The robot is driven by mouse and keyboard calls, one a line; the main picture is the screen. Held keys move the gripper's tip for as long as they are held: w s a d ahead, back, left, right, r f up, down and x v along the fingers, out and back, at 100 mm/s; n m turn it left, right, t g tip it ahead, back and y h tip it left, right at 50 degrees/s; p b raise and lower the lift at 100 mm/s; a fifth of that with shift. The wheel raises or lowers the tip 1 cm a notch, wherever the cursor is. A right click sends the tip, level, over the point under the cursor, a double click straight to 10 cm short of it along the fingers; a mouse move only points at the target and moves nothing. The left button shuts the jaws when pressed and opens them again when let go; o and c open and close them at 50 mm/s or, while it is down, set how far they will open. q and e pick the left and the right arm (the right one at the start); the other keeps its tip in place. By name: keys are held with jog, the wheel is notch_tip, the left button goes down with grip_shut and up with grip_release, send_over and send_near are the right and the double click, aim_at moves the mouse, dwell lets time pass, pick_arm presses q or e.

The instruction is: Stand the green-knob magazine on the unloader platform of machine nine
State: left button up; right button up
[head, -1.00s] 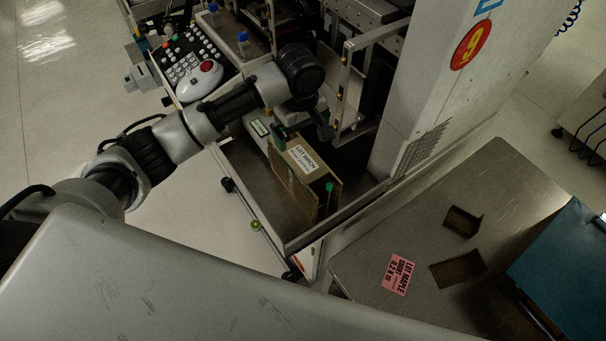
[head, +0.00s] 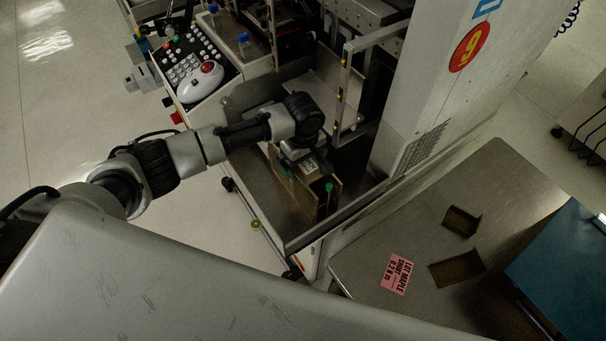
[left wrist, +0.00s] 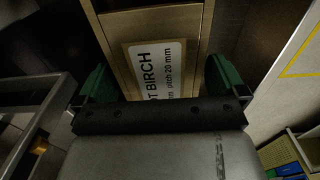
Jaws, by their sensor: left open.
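The magazine (head: 297,190), a brown box with a white label on top and a green knob (head: 329,187) at its near right end, stands upright in the metal bay (head: 262,196) of the machine marked 9. My left gripper (head: 300,160) is over its top and hides part of the label. In the left wrist view, the open gripper (left wrist: 160,80) has one green fingertip on each side of the magazine (left wrist: 185,22), with visible gaps. The label there reads "BIRCH" and "pitch 20 mm". My right gripper is not in view.
The white machine column with the red 9 sign (head: 468,47) rises right of the bay, and a metal frame (head: 346,90) stands behind. A keypad with a trackball (head: 203,80) is at the upper left. A steel table (head: 480,220) at the right holds brown brackets and a pink card (head: 398,274).

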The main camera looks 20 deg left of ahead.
pick_arm(q)
jog(key=c, duration=1.7)
jog(key=shift+o, duration=0.2)
jog(key=shift+w+r, duration=0.1)
jog(key=shift+r, duration=0.05)
